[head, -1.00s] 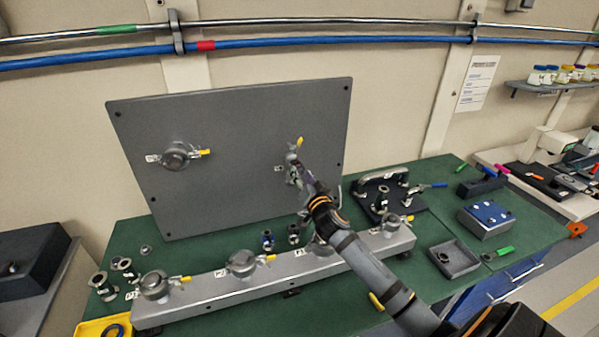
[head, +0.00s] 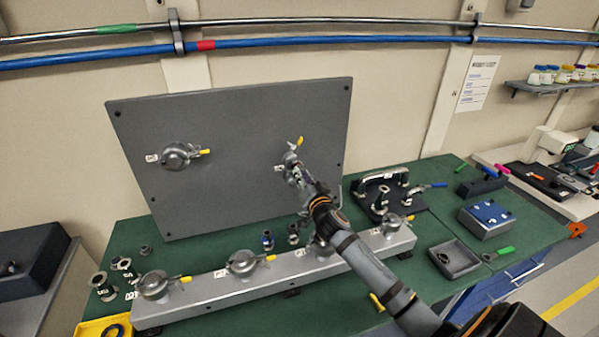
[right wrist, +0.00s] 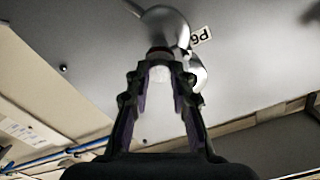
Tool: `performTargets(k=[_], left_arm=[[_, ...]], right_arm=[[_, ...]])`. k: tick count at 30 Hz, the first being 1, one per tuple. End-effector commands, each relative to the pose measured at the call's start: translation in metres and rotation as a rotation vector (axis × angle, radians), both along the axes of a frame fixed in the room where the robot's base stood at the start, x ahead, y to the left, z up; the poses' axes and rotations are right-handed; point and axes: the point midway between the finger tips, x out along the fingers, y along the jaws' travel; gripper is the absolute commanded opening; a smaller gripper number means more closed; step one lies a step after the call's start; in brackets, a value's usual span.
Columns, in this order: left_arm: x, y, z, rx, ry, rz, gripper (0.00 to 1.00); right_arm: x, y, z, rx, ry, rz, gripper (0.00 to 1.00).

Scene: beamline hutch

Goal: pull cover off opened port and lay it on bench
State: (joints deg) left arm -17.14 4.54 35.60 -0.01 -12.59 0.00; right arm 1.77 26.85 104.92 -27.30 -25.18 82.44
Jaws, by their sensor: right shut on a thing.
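A grey upright panel (head: 240,195) stands on the green bench (head: 215,310). Its right port, labelled P6 in the right wrist view, has a clamp (head: 291,157) with a yellow-tipped lever pointing up. My right gripper (head: 294,172) reaches this port from the front right. In the right wrist view, the right gripper (right wrist: 160,68) has its fingertips closed on a small part of the round silver cover (right wrist: 163,28), which is against the panel. The fingers and arm hide much of the port in the head view. My left gripper is not in view.
A silver rail (head: 210,289) with several clamped ports lies in front of the panel, partly under my right arm. Loose fittings stand near it. A dark plate with a handle (head: 408,198), an open grey tray (head: 440,246) and a blue-topped box (head: 486,214) occupy the right side.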

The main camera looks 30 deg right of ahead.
Motion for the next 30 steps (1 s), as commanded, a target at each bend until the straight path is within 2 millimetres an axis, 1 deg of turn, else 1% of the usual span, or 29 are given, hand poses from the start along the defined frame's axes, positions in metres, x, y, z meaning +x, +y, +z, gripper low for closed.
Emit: performTargets(k=[21,30], left_arm=[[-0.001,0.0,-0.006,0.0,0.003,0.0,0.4],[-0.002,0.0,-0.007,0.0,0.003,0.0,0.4]], right_arm=[[-0.016,0.004,0.0,0.0,0.0,0.0,0.0],[-0.018,0.005,0.0,0.0,0.0,0.0,0.0]])
